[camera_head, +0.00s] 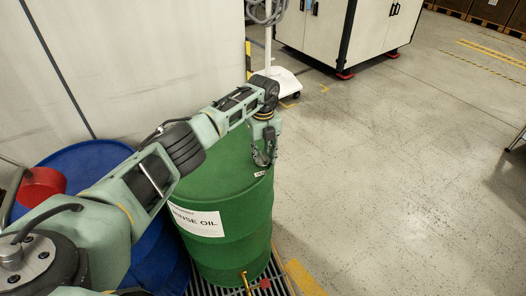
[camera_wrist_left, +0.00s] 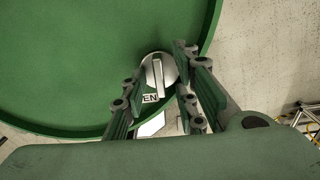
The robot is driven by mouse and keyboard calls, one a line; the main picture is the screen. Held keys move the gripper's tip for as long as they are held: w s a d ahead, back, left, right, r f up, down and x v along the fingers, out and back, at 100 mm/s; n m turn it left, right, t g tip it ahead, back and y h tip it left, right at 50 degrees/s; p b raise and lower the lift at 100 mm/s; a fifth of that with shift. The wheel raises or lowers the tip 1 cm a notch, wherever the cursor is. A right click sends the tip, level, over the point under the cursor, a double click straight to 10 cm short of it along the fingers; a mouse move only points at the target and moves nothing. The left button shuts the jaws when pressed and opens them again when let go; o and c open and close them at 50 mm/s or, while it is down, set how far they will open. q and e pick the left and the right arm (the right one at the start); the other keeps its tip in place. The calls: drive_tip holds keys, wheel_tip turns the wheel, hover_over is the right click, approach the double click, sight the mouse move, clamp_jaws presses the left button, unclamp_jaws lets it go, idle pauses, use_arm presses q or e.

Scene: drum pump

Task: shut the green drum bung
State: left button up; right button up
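The green drum (camera_head: 230,220) stands upright on a grate and bears a "RINSE OIL" label (camera_head: 198,222). Its bung (camera_wrist_left: 157,72) is a round silver cap with a raised bar, near the rim of the drum's top in the left wrist view. A small label by it shows "EN"; the rest is hidden. My left gripper (camera_head: 264,160) hangs over the drum's right edge. In the left wrist view its fingers (camera_wrist_left: 158,98) are spread apart, with the bung showing between and beyond them. Whether they touch it I cannot tell. My right gripper is not in view.
A blue drum (camera_head: 95,160) with a red funnel-like vessel (camera_head: 40,186) stands left of the green drum. A brass tap (camera_head: 246,284) juts low at the front. A wheeled stand (camera_head: 284,82) and white cabinet (camera_head: 345,30) are behind.

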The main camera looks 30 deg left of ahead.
use_arm(q)
clamp_jaws()
idle(0.3)
drive_tip(key=shift+f, duration=0.1)
